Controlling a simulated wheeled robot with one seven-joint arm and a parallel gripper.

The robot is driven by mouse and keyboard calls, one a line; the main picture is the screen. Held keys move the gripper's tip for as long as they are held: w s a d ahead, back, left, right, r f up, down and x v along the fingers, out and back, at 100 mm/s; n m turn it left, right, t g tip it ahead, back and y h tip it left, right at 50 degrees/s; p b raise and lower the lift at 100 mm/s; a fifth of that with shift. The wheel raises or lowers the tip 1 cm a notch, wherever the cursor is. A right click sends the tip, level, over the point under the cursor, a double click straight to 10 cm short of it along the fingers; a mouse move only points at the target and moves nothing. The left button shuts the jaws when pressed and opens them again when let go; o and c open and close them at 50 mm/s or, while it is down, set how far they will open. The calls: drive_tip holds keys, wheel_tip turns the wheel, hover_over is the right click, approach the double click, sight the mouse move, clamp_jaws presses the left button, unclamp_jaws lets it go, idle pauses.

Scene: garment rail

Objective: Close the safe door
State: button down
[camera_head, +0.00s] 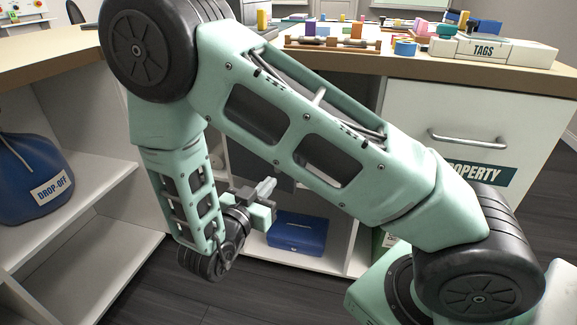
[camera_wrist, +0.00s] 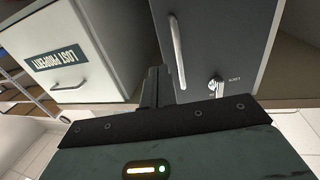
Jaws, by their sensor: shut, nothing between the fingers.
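The safe's dark grey door (camera_wrist: 225,35) fills the upper right of the wrist view. It carries a long upright metal handle (camera_wrist: 177,50) and a round lock with a key (camera_wrist: 215,87). How far the door stands open is hard to tell. In the head view my arm hides most of the safe; a dark grey part (camera_head: 268,168) shows under the counter. My gripper (camera_head: 266,187) is shut and empty, in front of the lower cabinet space. In the wrist view its dark fingers (camera_wrist: 158,80) are just left of the handle's lower end; contact cannot be told.
A white drawer (camera_head: 465,125) labelled property is right of the safe. A blue box (camera_head: 298,232) lies on the low shelf beyond my gripper. A blue drop-off bag (camera_head: 35,180) sits on the left shelf. Small items and a tags box (camera_head: 492,50) are on the counter (camera_head: 400,66).

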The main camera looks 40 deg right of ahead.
drive_tip(key=b+x, duration=0.2)
drive_tip(key=x, duration=0.9)
drive_tip(key=shift+w+d, duration=0.1)
drive_tip(key=shift+d, duration=0.1)
drive_tip(key=p+x, duration=0.1)
drive_tip(key=x, duration=0.4)
drive_tip(key=shift+d+r, duration=0.1)
